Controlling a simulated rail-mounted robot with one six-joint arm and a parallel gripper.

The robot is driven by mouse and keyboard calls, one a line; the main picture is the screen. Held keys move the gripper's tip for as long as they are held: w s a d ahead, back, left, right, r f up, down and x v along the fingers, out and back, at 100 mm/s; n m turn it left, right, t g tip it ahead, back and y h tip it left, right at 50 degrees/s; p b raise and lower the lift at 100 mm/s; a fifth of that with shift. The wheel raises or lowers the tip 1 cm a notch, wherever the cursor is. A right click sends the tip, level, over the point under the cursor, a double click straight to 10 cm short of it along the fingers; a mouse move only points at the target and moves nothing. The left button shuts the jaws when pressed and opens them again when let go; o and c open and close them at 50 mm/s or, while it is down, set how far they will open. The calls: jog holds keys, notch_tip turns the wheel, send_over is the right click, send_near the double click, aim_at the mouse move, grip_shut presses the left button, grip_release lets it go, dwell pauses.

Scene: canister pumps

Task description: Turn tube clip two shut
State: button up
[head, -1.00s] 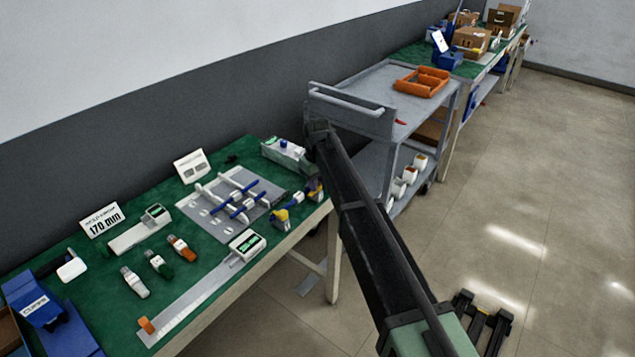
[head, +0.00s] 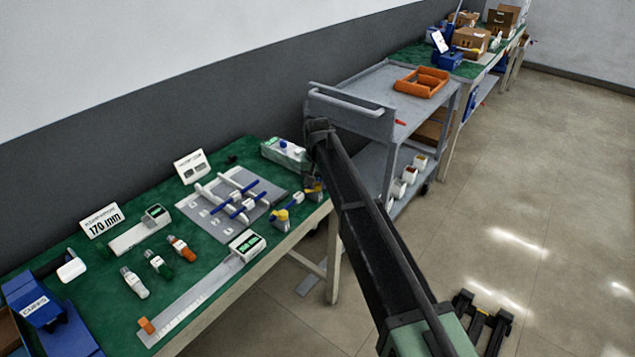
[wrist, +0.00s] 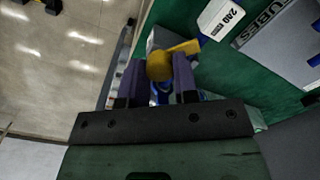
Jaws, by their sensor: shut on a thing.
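My gripper (wrist: 158,70) is shut on a rounded yellow knob (wrist: 160,65) in the wrist view, with one dark finger on each side. A flat yellow lever (wrist: 187,47) runs from the knob to the right, over a grey block. Blue and white parts show below the knob, partly hidden by the fingers. In the head view a blue, white and yellow fitting (head: 298,199) lies at the bench's right front edge, its yellow end (head: 283,215) to the left. My gripper is small there and mostly behind my arm.
A grey tube plate (head: 215,226) with white tubes and blue bars lies left of the fitting. A white display unit (head: 246,243) stands in front, at the bench edge. A grey trolley (head: 372,92) stands right of the green bench (head: 215,272).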

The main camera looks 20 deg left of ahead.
aim_at(318, 184)
jog(key=m, duration=0.5)
jog(key=shift+m, duration=0.3)
jog(key=m, duration=0.4)
jog(key=shift+m, duration=0.4)
jog(key=o, duration=0.9)
jog(key=shift+r, duration=0.1)
notch_tip(318, 184, up, 10)
jog(key=p, duration=1)
jog(key=shift+r+p, duration=0.25)
jog(key=shift+p, duration=0.15)
